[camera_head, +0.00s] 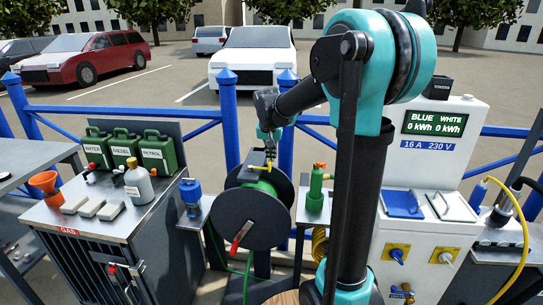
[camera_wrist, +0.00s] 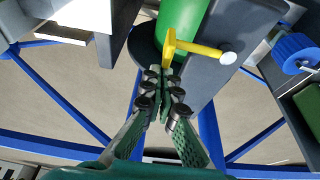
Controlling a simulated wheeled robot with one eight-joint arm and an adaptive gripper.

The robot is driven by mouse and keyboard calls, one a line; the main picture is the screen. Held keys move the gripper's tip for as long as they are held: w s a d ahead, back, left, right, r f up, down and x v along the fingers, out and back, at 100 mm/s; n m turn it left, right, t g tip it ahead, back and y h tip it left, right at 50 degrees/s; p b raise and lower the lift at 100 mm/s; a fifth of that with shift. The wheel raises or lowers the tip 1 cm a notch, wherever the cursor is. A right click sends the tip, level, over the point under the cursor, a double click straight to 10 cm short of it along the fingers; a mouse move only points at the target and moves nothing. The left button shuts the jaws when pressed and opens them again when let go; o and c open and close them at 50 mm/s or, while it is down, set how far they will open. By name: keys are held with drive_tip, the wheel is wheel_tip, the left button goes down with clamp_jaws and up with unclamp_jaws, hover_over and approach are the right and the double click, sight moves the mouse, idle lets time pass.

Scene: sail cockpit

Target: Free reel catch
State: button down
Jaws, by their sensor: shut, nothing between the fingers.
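The reel is a dark drum (camera_head: 240,222) with green hose wound on it, in the middle of the head view. A red-handled crank (camera_head: 241,236) is on its near face. A yellow catch lever (camera_head: 260,167) sits at its top; in the wrist view the yellow catch (camera_wrist: 193,48) has a pale round knob (camera_wrist: 228,58) at its right end, with the green drum (camera_wrist: 182,25) behind. My gripper (camera_wrist: 164,72) is shut and empty, its tips at or very near the catch's left part; contact cannot be told. In the head view my gripper (camera_head: 269,145) is just above the catch.
A cabinet (camera_head: 75,225) with green cans (camera_head: 125,148) stands left. A blue device (camera_head: 191,194) and a green bottle-shaped item (camera_head: 316,187) flank the reel. A white power pedestal (camera_head: 425,180) stands right. Blue railing (camera_head: 229,125) runs behind the reel.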

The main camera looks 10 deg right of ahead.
drive_tip(key=shift+s+a+m+h, duration=0.25)
drive_tip(key=shift+s+m+h, duration=0.15)
drive_tip(key=shift+s+m, duration=0.9)
drive_tip(key=s+a+m+g+h, duration=0.1)
drive_tip(key=s+a+m+g, duration=0.2)
drive_tip(key=s+a+m, duration=0.2)
drive_tip(key=shift+a+m+h, duration=0.4)
drive_tip(key=shift+a+m, duration=1.15)
drive_tip(key=shift+m, duration=0.85)
drive_tip(key=shift+a, duration=0.2)
